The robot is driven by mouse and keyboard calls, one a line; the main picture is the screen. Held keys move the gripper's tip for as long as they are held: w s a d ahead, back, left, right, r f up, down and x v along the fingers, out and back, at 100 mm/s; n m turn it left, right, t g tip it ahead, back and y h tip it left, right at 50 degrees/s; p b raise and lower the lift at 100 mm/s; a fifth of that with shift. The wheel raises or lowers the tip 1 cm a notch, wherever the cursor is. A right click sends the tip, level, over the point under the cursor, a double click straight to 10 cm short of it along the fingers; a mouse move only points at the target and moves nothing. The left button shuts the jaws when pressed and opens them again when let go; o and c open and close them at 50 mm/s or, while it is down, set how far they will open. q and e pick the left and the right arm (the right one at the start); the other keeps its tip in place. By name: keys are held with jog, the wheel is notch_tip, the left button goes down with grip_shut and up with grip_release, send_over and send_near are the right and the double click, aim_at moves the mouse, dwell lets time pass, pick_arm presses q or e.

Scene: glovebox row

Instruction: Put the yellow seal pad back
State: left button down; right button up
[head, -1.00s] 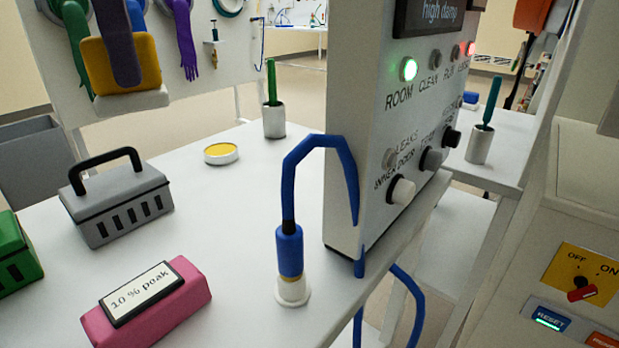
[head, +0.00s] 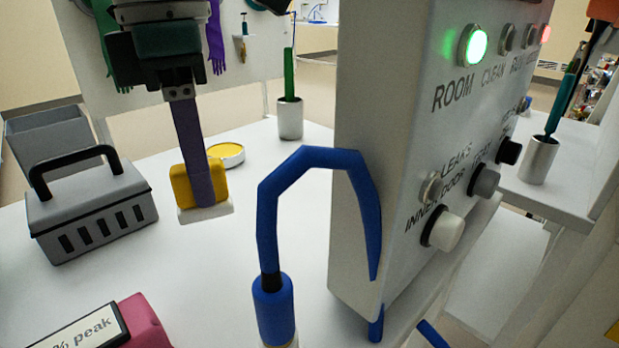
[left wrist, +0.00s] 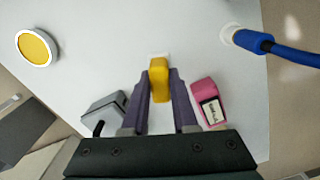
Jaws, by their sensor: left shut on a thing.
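The yellow seal pad (head: 182,188), a rounded yellow block with a white base, is between the fingers of my left gripper (head: 207,195). The gripper is shut on it and points down. The left wrist view shows the pad (left wrist: 159,78) between the two purple fingers (left wrist: 160,92). I cannot tell whether its white base touches the table. A round white dish with a yellow face (head: 228,153) lies just behind the pad in the head view; it also shows in the left wrist view (left wrist: 36,47).
A grey handled box (head: 92,205) stands left on the white table (head: 130,290). A pink labelled block (head: 145,322) is in front. A blue hose (head: 268,215) arches beside the control panel (head: 400,130) at right.

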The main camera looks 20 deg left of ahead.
aim_at(210, 217)
pick_arm(q)
notch_tip(210, 217, down, 6)
jog(key=shift+f+b, duration=0.1)
jog(key=shift+b, duration=0.2)
jog(key=c, duration=1.2)
grip_release()
jog(key=o, duration=0.5)
jog(key=shift+w+r, duration=0.1)
jog(key=shift+r, duration=0.15)
notch_tip(210, 217, up, 12)
jog(key=shift+a+f+p, duration=0.1)
jog(key=shift+f+p, duration=0.05)
jog(key=shift+p, duration=0.55)
